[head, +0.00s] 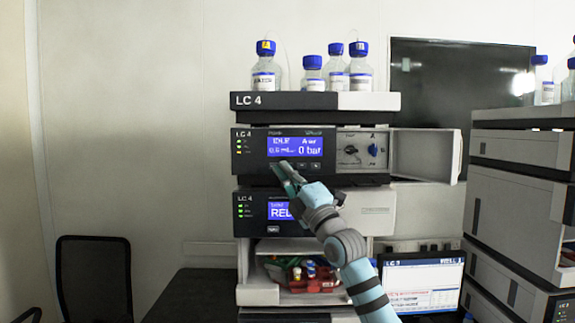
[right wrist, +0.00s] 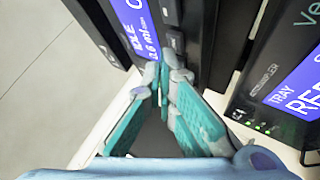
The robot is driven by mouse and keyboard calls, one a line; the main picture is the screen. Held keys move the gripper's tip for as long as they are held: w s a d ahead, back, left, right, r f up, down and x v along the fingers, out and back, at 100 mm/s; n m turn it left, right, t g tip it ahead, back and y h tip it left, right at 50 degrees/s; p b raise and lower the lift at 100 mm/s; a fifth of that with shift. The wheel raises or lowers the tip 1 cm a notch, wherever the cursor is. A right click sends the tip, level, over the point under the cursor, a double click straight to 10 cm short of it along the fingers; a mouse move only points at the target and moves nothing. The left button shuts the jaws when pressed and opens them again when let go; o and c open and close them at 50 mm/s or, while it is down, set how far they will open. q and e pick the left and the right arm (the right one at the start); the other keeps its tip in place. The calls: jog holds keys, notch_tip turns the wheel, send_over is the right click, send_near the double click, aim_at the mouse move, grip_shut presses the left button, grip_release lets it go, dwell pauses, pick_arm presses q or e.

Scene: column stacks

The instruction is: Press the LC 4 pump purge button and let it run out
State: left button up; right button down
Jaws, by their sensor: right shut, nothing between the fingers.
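The LC 4 pump module (head: 251,167) is the upper drawn unit of the middle stack. A row of small dark buttons (head: 308,166) sits under the display, and two show in the right wrist view (right wrist: 175,40). My right gripper (head: 281,168) is shut and empty, its tips close to the left end of that row. The tips (right wrist: 163,72) hide part of the panel, so I cannot tell whether they touch a button. My left gripper is out of view.
The autosampler (head: 252,215) lies directly below the pump, with an open compartment under it. Solvent bottles (head: 264,72) stand on the top tray (head: 366,101). The pump's white door (head: 425,152) swings out to the right. Another stack (head: 512,200) stands at far right.

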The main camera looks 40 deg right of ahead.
jog(key=shift+w+d+p, duration=0.25)
jog(key=shift+w+p, duration=0.05)
jog(key=shift+w, duration=0.05)
dwell(0.6)
jog(key=shift+s+a+f+b, duration=0.1)
jog(key=shift+s+a+b, duration=0.4)
jog(key=shift+s, duration=0.2)
jog(key=s+a+b, duration=0.1)
jog(key=s+b, duration=0.1)
jog(key=s+a+b, duration=0.2)
dwell(0.5)
